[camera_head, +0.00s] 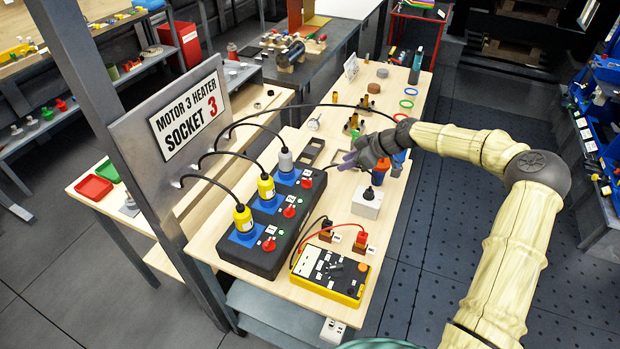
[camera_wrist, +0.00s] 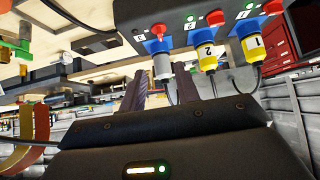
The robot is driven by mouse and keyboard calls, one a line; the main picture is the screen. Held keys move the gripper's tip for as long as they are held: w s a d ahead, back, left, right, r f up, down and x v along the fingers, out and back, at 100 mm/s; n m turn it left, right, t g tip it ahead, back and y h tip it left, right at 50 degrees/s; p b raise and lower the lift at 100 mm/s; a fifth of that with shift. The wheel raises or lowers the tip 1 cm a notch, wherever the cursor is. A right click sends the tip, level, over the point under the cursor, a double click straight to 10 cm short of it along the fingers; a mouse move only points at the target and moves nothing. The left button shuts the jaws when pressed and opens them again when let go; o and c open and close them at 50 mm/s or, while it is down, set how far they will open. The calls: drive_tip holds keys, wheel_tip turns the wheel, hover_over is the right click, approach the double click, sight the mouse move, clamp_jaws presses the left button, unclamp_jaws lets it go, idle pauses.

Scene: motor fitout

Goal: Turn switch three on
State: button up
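The black switch box (camera_head: 245,262) lies along the left side of the wooden table. It carries three blue sockets, each with a red switch beside it. The far socket holds a grey plug (camera_head: 285,160); the two nearer ones hold yellow plugs (camera_head: 265,188). Switch three (camera_head: 306,182) is the red switch by the grey plug. It also shows in the wrist view (camera_wrist: 157,30), above the grey plug; its position is too small to tell. My gripper (camera_head: 346,163) is right of the box's far end, apart from the switch. Its fingers (camera_wrist: 160,88) are spread and empty.
A grey block with a black knob (camera_head: 367,203) stands below my gripper. A yellow-black meter (camera_head: 330,275) with red and black leads lies nearer. Black cables arch from the plugs to the panel with the sign (camera_head: 188,115). Several small parts and rings lie farther back.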

sight(310, 180)
drive_tip(key=p+x, duration=0.5)
drive_tip(key=x, duration=1.1)
drive_tip(key=shift+a, duration=0.1)
drive_tip(key=shift+w+a+f+p, duration=0.15)
drive_tip(key=shift+a+f+p, duration=0.15)
drive_tip(key=shift+f, duration=0.05)
clamp_jaws()
